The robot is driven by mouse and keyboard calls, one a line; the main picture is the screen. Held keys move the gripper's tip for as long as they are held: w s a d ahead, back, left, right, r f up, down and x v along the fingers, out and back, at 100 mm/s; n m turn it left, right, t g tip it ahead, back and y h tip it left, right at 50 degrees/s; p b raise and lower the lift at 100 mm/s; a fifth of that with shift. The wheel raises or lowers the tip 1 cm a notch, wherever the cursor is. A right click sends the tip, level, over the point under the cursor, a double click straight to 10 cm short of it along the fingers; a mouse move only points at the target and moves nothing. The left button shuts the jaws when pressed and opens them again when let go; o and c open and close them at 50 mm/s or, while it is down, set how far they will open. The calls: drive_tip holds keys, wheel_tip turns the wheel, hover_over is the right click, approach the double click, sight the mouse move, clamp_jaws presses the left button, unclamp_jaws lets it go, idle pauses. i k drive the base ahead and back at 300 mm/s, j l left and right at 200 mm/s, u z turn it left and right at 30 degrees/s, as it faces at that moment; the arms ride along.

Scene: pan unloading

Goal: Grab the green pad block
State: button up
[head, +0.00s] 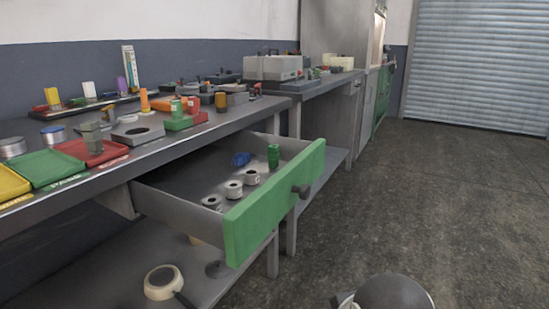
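Several green things show in the head view, and I cannot tell for sure which is the green pad block. A flat green tray or pad (48,168) lies on the bench between a yellow one and a red one, with no block seen on it. A small green upright piece (176,109) stands on the bench farther back, by a red and green base. A dark green cylinder (273,156) stands in the open drawer. My gripper is not in view.
The green-fronted drawer (262,212) is pulled out from under the bench (215,128). It holds several pale rings and a blue piece (241,159). A cream round item (160,282) sits on the lower shelf. Open floor (440,200) lies to the right.

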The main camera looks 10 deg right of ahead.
sight(273, 150)
drive_tip(key=i+l, duration=0.85)
drive_tip(key=l, duration=0.2)
